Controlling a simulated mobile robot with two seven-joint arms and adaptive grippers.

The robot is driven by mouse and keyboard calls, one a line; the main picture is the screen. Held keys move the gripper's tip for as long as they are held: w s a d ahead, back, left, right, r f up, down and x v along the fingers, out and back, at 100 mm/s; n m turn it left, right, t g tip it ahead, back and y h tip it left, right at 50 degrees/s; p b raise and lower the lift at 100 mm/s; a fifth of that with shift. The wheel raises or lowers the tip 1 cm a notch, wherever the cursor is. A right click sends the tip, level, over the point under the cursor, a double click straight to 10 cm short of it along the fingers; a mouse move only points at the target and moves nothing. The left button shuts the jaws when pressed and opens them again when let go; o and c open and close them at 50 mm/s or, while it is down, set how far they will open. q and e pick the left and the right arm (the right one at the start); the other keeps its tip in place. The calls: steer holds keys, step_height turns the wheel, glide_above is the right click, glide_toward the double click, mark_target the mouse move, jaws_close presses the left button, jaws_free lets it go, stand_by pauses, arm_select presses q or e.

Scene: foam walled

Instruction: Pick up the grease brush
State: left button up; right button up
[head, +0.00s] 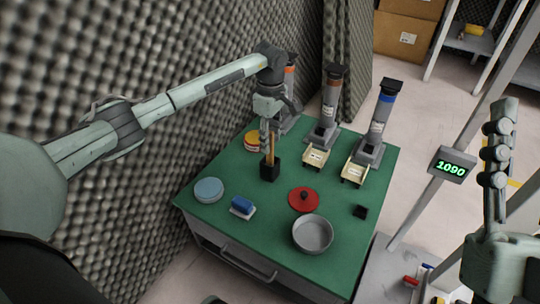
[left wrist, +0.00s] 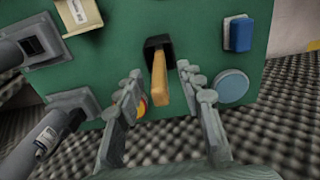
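The grease brush has a tan wooden handle (head: 271,146) and stands upright in a small black holder (head: 270,171) on the green table. Its lower end is hidden inside the holder. My left gripper (head: 267,136) is over it, pointing down. In the left wrist view, the fingers of my left gripper (left wrist: 160,82) are spread apart, with the handle (left wrist: 160,82) between them and gaps visible on both sides. My right gripper (head: 497,150) is at the right edge, away from the table, seen side-on; its opening cannot be made out.
The green table (head: 265,233) also bears a blue-grey disc (head: 208,190), a blue block (head: 242,206), a red lid (head: 303,200), a metal pan (head: 312,234) and a small black block (head: 360,212). Dispensers (head: 376,125) with trays stand behind. A foam wall (head: 120,215) borders the left.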

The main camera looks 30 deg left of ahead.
mark_target(270, 164)
arm_select(q)
step_height(270, 164, down, 4)
steer(key=shift+a+r, duration=0.1)
steer(key=shift+r, duration=0.05)
arm_select(e)
steer(key=shift+s+d+r+t, duration=0.3)
steer(key=shift+s+r+t, duration=0.1)
steer(key=shift+s+t, duration=0.15)
arm_select(q)
jaws_close()
arm_select(e)
steer(key=shift+w, duration=0.1)
arm_select(q)
step_height(270, 164, up, 9)
steer(key=shift+p, duration=0.55)
steer(key=shift+r, duration=0.55)
arm_select(e)
steer(key=shift+w+a+f+g, duration=0.35)
steer(key=shift+w+f+g, duration=0.25)
steer(key=shift+g, duration=0.1)
steer(key=shift+w+a+f+g, duration=0.35)
steer(key=shift+w+f+g, duration=0.1)
steer(key=shift+f+g, duration=0.15)
